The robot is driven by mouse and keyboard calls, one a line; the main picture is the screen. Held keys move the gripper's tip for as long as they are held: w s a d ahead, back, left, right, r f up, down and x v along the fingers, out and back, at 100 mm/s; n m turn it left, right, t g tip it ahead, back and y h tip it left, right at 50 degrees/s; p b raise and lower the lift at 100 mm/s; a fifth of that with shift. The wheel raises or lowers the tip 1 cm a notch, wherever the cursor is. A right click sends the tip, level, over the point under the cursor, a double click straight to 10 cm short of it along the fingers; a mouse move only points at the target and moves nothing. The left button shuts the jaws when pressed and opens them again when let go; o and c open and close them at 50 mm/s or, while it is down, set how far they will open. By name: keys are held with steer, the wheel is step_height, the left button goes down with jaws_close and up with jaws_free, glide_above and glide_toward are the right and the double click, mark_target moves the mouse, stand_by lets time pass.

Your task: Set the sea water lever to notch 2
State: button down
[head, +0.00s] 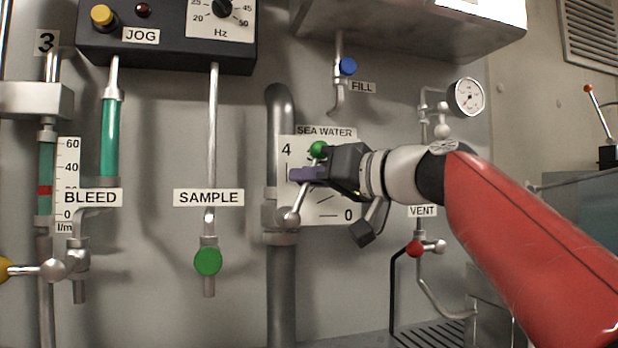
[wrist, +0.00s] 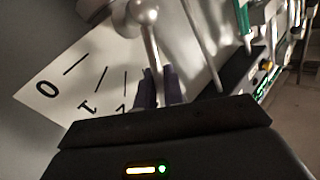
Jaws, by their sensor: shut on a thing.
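The sea water lever (head: 303,189) is a silver rod with a green knob (head: 318,150), rising from its pivot and leaning right. It stands before a white scale plate (head: 330,214), with 4 at upper left and 0 at lower right. My gripper (head: 303,174) has its purple fingers shut on the rod below the knob. In the wrist view the rod (wrist: 153,47) runs between the fingers (wrist: 158,88). There 0, 1 and a partly hidden numeral show left of it. The rod lies past these marks, toward the 4 side; its exact notch is hidden.
A thick grey pipe (head: 280,115) runs beside the plate. The fill valve (head: 347,66) is above, and the red-knobbed vent valve (head: 415,248) below right. The green sample valve (head: 208,261) is to the left. A gauge (head: 469,97) hangs above my arm.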

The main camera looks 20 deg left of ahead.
steer(key=b, duration=0.2)
steer(key=d+f+m+b, duration=0.1)
steer(key=shift+w+f+m+y+b, duration=0.25)
steer(key=shift+m+y+b, duration=0.05)
steer(key=shift+y+b, duration=0.1)
steer(key=m+t+b, duration=0.1)
steer(key=d+m+y+b, duration=0.1)
steer(key=b, duration=0.1)
steer(key=shift+w+m+t, duration=0.3)
steer(key=shift+w+t, duration=0.05)
steer(key=shift+t, duration=0.05)
steer(key=c, duration=1.8)
jaws_free()
steer(key=shift+c, duration=0.2)
